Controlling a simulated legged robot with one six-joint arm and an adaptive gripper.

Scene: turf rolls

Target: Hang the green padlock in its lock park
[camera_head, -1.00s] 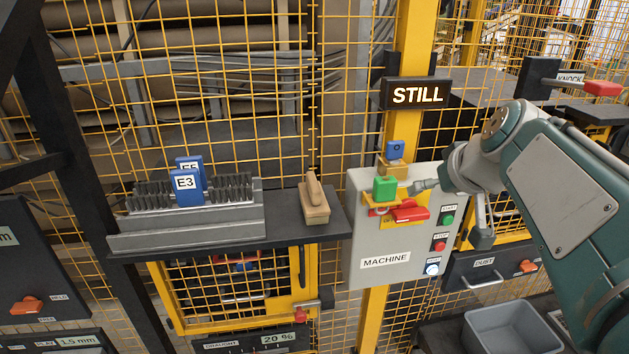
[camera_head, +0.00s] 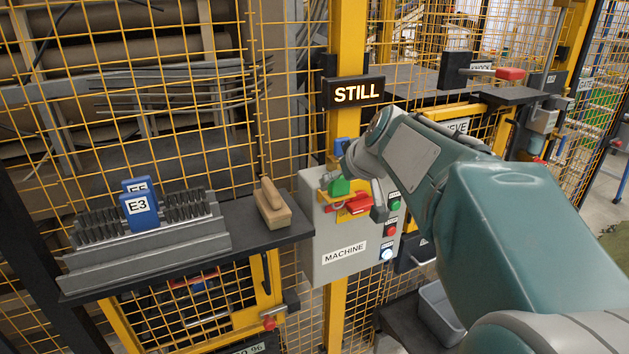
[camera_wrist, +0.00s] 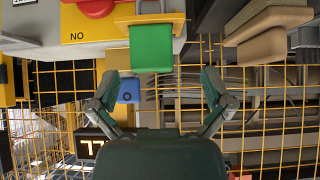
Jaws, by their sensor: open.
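The green padlock (camera_head: 339,187) sits at a yellow bracket (camera_head: 329,198) on the front of the grey machine box, beside a red handle (camera_head: 357,204). In the wrist view, which is upside down, the green padlock (camera_wrist: 151,48) is ahead of the open fingers, roughly centred between them. My gripper (camera_head: 352,191) is open at the padlock and partly hides it; its fingers also show in the wrist view (camera_wrist: 158,82). A blue padlock (camera_head: 341,146) sits above, on the yellow post, partly hidden by my arm. I cannot tell which holder is the lock park.
A STILL sign (camera_head: 354,93) is on the post above. A dark shelf (camera_head: 240,226) at left holds a wooden block (camera_head: 272,205) and a grey rack (camera_head: 150,250) with blue E3 and E5 tags. Yellow mesh fencing stands behind. A grey bin (camera_head: 440,310) is below my arm.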

